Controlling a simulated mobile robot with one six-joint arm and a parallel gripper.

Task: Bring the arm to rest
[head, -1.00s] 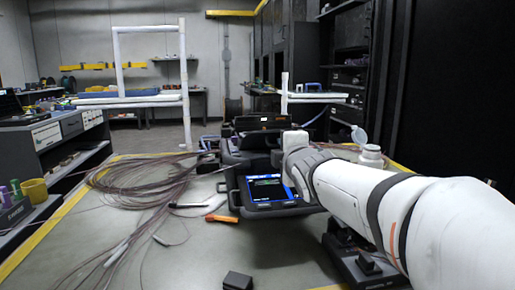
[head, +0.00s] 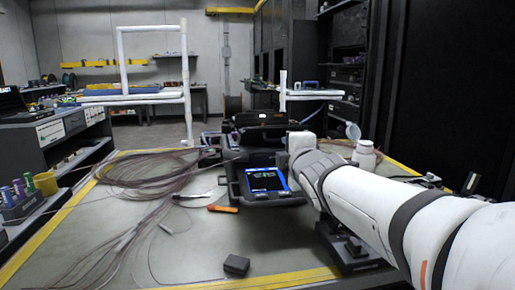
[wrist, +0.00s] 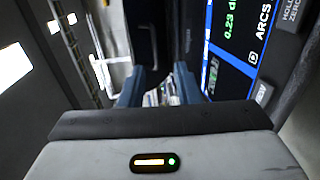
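My gripper (wrist: 158,78) shows in the wrist view as two blue-grey fingers standing apart. I see nothing held between them; a cluttered bright patch shows through the gap. In the head view my white arm reaches in from the lower right to the splicer, and the gripper fingers are hidden there. The fusion splicer (head: 233,190) sits on the table with its blue-edged screen (head: 266,180) lit. In the wrist view the screen (wrist: 238,45) is close, at the right of the fingers, with "0.23" and "ARCS" readable.
The table (head: 200,250) has yellow edges. Thin brown fibers (head: 140,170) lie coiled at its left. An orange tool (head: 222,209) and a small dark box (head: 236,264) lie in front of the splicer. A black device (head: 350,252) stands under my arm. A dark cabinet stands at right.

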